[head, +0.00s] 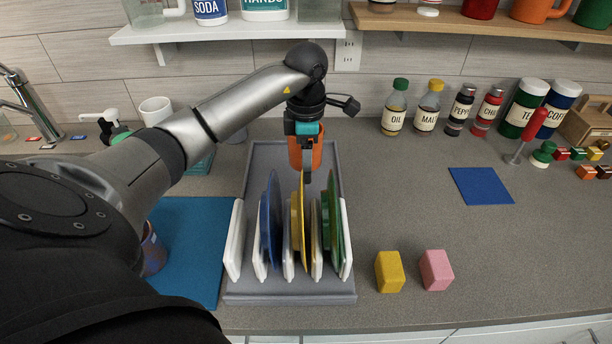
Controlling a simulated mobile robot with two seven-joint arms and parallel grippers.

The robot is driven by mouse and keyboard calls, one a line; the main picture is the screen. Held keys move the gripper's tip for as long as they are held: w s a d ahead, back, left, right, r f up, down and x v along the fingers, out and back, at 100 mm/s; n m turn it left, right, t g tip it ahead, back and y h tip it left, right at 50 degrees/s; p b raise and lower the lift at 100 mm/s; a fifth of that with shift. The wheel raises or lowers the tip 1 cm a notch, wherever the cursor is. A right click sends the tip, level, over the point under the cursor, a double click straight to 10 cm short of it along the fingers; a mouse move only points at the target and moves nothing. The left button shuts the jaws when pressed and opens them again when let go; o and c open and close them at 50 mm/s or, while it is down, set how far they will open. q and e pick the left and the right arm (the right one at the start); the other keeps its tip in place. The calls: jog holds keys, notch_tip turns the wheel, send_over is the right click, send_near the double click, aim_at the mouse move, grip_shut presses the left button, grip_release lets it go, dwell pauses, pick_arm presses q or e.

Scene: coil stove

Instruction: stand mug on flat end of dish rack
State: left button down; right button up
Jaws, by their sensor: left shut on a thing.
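The grey dish rack (262,295) stands on the counter in the middle. Several plates stand upright in its near part: a blue plate (269,225), a yellow plate (301,225) and a green plate (334,225) among white dividers. The rack's flat end (268,156) is at the far side, behind the plates. My left gripper (307,160) reaches in from the left and is shut on an orange mug (295,153) over this flat end. The gripper hides part of the mug. I cannot tell whether the mug's base touches the rack. My right gripper is out of view.
A yellow block (389,271) and a pink block (436,269) sit right of the rack. A blue mat (190,240) lies left of it, partly under my arm. Bottles, including the oil bottle (394,112), line the back wall. Shelves hang above.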

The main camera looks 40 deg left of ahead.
pick_arm(q)
jog(key=shift+f, duration=2.5)
jog(key=shift+c, duration=1.9)
grip_release()
jog(key=shift+f, duration=0.1)
notch_tip(320, 180, up, 12)
jog(key=shift+r, duration=0.2)
